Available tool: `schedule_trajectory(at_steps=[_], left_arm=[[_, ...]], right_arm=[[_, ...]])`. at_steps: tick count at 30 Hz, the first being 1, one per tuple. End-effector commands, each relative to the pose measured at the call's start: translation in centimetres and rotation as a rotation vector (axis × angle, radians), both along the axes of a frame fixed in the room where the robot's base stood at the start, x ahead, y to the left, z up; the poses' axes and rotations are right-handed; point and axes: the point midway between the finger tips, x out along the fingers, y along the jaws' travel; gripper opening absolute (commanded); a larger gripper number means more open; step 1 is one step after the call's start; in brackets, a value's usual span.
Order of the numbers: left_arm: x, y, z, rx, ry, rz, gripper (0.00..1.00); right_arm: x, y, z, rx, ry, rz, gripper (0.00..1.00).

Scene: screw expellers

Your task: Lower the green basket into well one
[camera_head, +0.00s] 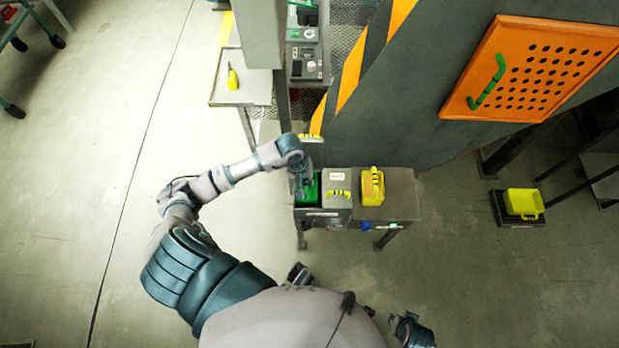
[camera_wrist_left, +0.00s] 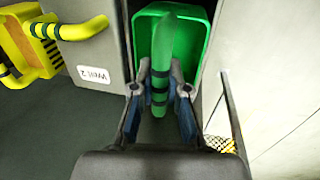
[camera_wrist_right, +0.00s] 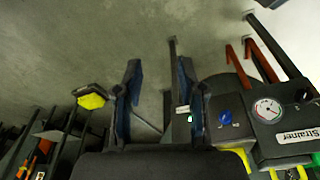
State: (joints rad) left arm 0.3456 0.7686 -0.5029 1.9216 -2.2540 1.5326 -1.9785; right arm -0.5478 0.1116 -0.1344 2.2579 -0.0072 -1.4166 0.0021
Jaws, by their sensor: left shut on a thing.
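The green basket (camera_head: 313,192) is at the left well (camera_head: 321,213) of the grey strainer unit, inside or just over its opening; I cannot tell how deep it sits. My left gripper (camera_head: 304,190) is above it. In the left wrist view the fingers (camera_wrist_left: 161,95) are shut on the upright green handle, with the green basket (camera_wrist_left: 199,45) walls behind. A closed lid marked Well 2 (camera_wrist_left: 95,75) lies beside the opening. My right gripper (camera_wrist_right: 158,95) is open and empty in the right wrist view, away from the basket.
A yellow basket (camera_head: 372,188) stands on the unit, right of the Well 2 lid. Another yellow basket (camera_head: 523,202) sits on a dark floor rack. A striped machine with an orange perforated door (camera_head: 535,70) rises behind. A gauge (camera_wrist_right: 267,110) shows near my right gripper.

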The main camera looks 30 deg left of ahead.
Motion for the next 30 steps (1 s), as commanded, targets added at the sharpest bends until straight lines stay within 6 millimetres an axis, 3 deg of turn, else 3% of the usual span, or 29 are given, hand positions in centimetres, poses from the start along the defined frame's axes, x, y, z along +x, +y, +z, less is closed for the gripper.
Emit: schedule_trajectory(at_steps=[9, 30], left_arm=[[0.0, -0.5, -2.2, 0.005, 0.001, -0.002, 0.0], [0.0, -0.3, -5.4, 0.002, 0.0, -0.001, 0.0]], right_arm=[[-0.4, -0.5, 2.9, 0.008, -0.019, 0.0, 0.4], [6.8, 2.1, 5.3, 0.09, -0.39, 0.02, 0.4]])
